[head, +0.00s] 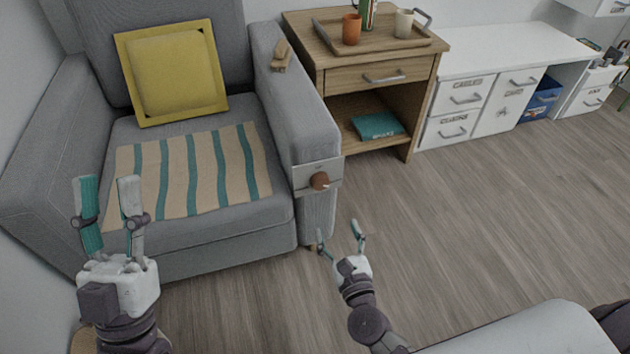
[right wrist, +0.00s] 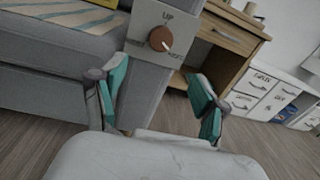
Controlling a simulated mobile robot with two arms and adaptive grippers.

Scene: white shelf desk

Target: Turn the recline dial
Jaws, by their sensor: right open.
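The recline dial (head: 320,181) is a round brown knob on a pale plate (head: 303,178) at the front of the grey armchair's right armrest. In the right wrist view the dial (right wrist: 160,38) has a light pointer mark, and the plate reads "UP" above it; the lower labels are hard to read. My right gripper (head: 340,238) is open and empty, below and a little right of the dial. In the right wrist view its fingers (right wrist: 157,95) stand apart below the dial, not touching it. My left gripper (head: 108,205) is open and empty in front of the seat's left side.
The armchair (head: 220,235) holds a yellow cushion (head: 175,75) and a striped cloth (head: 190,170). A wooden side table (head: 425,90) with a tray and cups stands right of the armrest. White drawers (head: 460,100) stand beyond. The floor at right is clear.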

